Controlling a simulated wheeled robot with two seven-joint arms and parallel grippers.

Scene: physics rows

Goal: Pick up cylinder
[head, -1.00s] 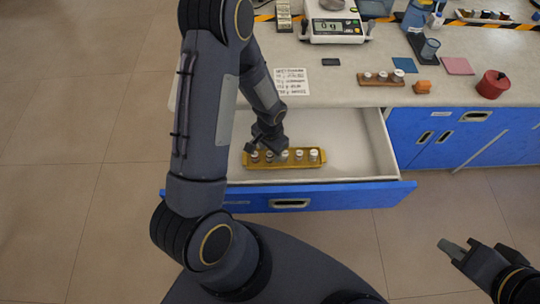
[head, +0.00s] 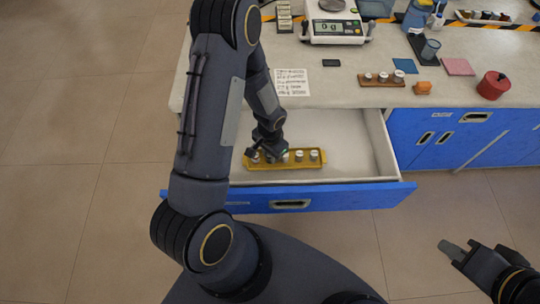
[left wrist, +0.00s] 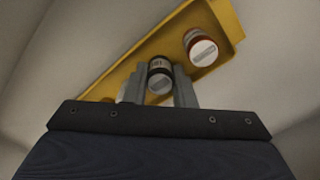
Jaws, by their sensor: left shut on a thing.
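A yellow tray (head: 318,165) with several small capped cylinders lies in the open drawer. My left gripper (head: 272,153) reaches down into the tray and hides part of its row. In the left wrist view my left gripper (left wrist: 172,90) is shut on a dark cylinder (left wrist: 160,68) with a pale labelled end, between its two fingers. A red-brown cylinder (left wrist: 200,47) with a white cap stands in the tray to the right of it. Another pale one is mostly hidden at the left. My right gripper (head: 460,248) hangs empty over the floor; its opening is unclear.
The blue-fronted drawer (head: 350,196) has free floor around the tray. On the counter are a scale (head: 335,30), a wooden rack (head: 382,80) with several cylinders, an orange block (head: 423,88), a red pot (head: 493,85) and a paper sheet (head: 291,82).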

